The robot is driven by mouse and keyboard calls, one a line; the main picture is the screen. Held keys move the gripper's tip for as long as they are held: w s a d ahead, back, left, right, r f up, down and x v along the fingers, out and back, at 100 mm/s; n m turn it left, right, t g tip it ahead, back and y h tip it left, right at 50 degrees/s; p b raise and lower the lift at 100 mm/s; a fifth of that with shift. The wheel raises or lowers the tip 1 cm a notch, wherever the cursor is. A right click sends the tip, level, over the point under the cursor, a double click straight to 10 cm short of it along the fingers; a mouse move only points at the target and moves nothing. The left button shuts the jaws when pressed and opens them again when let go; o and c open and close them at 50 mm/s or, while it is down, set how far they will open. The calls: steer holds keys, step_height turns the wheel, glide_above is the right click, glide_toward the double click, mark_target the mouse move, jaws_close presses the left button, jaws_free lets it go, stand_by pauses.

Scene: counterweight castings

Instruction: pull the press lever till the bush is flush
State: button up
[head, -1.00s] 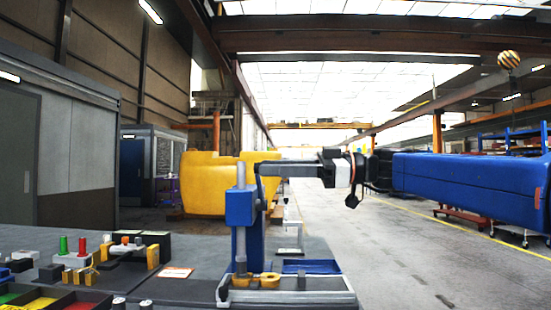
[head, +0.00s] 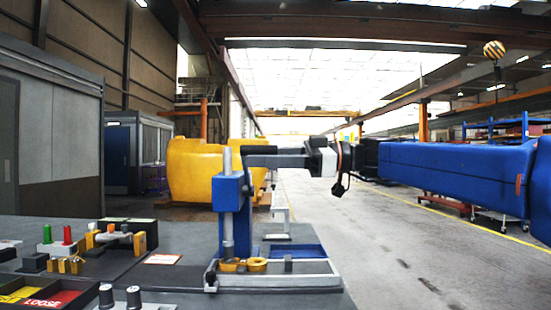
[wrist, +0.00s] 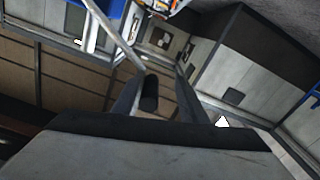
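The press stands on the bench with a blue head (head: 228,193), a grey upright ram (head: 227,235) and a pale base (head: 275,281). Its dark lever (head: 275,160) runs roughly level from the head to the right. My gripper (head: 308,158) is at the lever's outer end. In the wrist view, the lever's black grip (wrist: 150,93) lies between my two fingers (wrist: 160,88), nearer the left one, with a gap at the right one. Yellow rings (head: 257,265) sit on the base near the ram's foot. I cannot make out the bush or whether it is flush.
At the left are a fixture with green and red pins (head: 67,234), and compartment trays, one labelled LOOSE (head: 45,302). A large yellow casting (head: 190,172) stands beyond the bench.

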steer(key=d, duration=1.7)
steer(key=shift+s+d, duration=0.15)
steer(key=shift+s, duration=0.15)
